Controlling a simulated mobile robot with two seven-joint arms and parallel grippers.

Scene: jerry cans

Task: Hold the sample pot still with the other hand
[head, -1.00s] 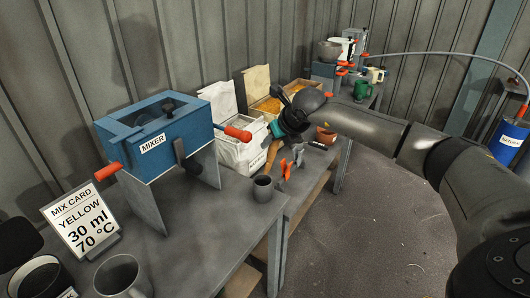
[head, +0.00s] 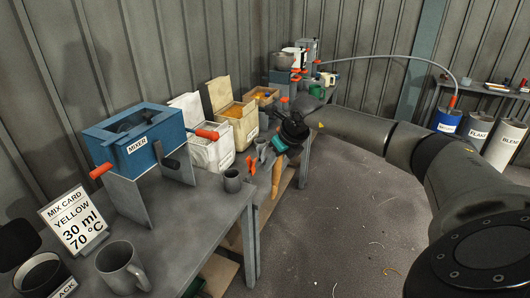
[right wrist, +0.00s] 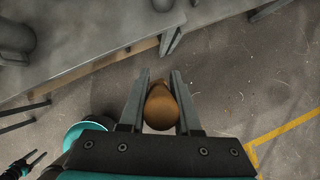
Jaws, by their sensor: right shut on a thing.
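A small grey pot (head: 232,180), which may be the sample pot, stands upright on the near bench, right of the mixer. My right gripper (head: 280,150) is to the right of it, apart from it, at the bench's right edge. It is shut on a brown, tapered thing (right wrist: 160,106), which hangs down below it in the head view (head: 277,178). No hand touches the grey pot. In the right wrist view a small dark gripper (right wrist: 34,158), probably my left one, shows at the lower left; its jaw state is unclear. It does not show in the head view.
The blue mixer (head: 135,142), a mix card (head: 74,220) and a grey mug (head: 121,268) stand on the near bench. Boxes of bags (head: 237,120) line the wall. Orange and grey upright things (head: 252,164) stand near the pot. Open floor (head: 350,220) lies right.

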